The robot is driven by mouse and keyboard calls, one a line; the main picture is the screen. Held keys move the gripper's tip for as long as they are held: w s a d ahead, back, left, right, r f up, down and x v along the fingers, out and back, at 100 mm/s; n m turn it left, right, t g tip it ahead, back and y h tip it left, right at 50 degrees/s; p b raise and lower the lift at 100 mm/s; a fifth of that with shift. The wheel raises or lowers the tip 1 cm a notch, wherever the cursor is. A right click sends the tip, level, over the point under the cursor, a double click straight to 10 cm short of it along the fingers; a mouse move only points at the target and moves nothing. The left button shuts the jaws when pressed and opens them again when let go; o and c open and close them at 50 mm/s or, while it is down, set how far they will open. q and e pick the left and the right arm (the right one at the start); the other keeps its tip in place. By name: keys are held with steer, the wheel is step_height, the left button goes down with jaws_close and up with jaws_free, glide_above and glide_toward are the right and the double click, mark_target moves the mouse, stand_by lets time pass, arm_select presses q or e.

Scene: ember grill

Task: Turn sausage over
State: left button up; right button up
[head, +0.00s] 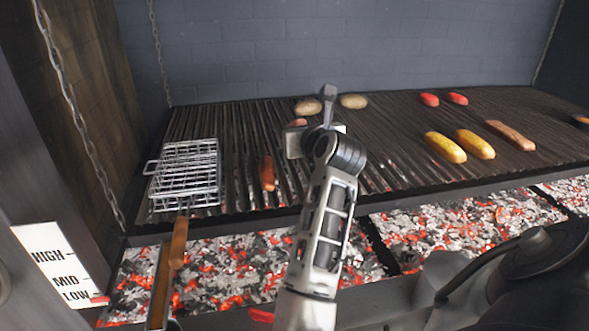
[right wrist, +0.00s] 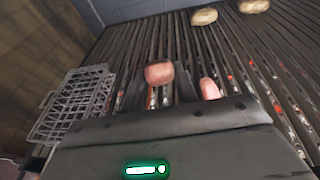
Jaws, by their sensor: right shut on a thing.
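My right gripper (head: 318,128) is over the left-middle of the grill grate. In the right wrist view its dark fingers (right wrist: 160,90) are shut on a pinkish sausage (right wrist: 160,73), whose rounded end shows between them. A small part of a sausage (head: 298,122) shows beside the gripper in the head view. I cannot tell whether the held sausage touches the bars. Another sausage (right wrist: 209,88) shows just right of the fingers in the wrist view, partly hidden by the gripper. A browned sausage (head: 267,173) lies lengthwise on the grate, left of my gripper. My left gripper is not in view.
A wire grill basket (head: 186,172) with a wooden handle (head: 179,243) lies on the left of the grate. Two potatoes (head: 308,105) lie at the back. Corn (head: 445,147), red pieces (head: 429,99) and a brown sausage-like item (head: 510,135) lie right. Glowing coals (head: 470,225) are below.

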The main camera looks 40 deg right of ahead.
steer(key=f, duration=0.1)
steer(key=f+b, duration=0.1)
steer(key=f, duration=0.1)
steer(key=w+f, duration=0.1)
steer(key=shift+d+f, duration=0.15)
steer(key=shift+d, duration=0.2)
steer(key=shift+f, duration=0.2)
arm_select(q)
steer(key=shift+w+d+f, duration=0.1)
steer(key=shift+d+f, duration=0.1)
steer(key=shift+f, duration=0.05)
arm_select(e)
steer(key=o, duration=0.6)
steer(key=shift+c, duration=0.2)
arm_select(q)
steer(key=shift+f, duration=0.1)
arm_select(e)
steer(key=o, duration=0.6)
steer(key=shift+c, duration=0.2)
